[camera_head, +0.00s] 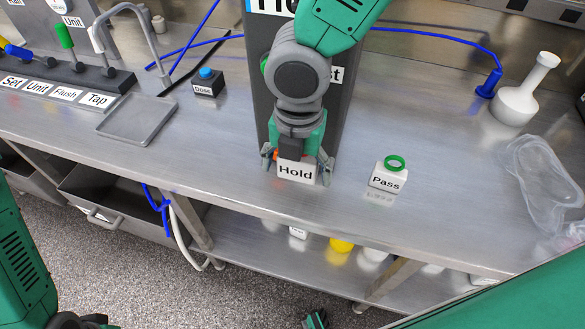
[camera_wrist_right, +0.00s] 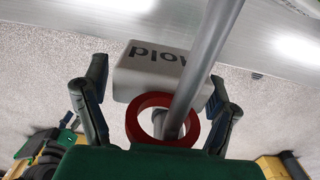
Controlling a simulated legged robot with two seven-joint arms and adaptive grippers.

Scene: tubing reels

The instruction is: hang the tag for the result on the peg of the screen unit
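The white tag marked "Hold" (camera_head: 296,171) is at the front of the dark screen unit (camera_head: 341,100). My right gripper (camera_head: 297,161) is over it, fingers spread on either side. In the right wrist view the tag (camera_wrist_right: 165,70) is upside down between my open fingers (camera_wrist_right: 158,112), with small gaps at the sides. A grey rod (camera_wrist_right: 208,60) crosses in front of the tag and appears to pass into its red ring (camera_wrist_right: 140,122). Another tag, "Pass" (camera_head: 387,181), with a green ring, stands on the bench to the right. My left gripper (camera_head: 316,319) barely shows at the bottom edge.
The steel bench (camera_head: 225,165) holds a tray (camera_head: 138,120), a "Dose" button (camera_head: 207,83), labelled levers, a white flask (camera_head: 520,95) and clear goggles (camera_head: 545,180). A lower shelf and an open drawer (camera_head: 125,205) are below.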

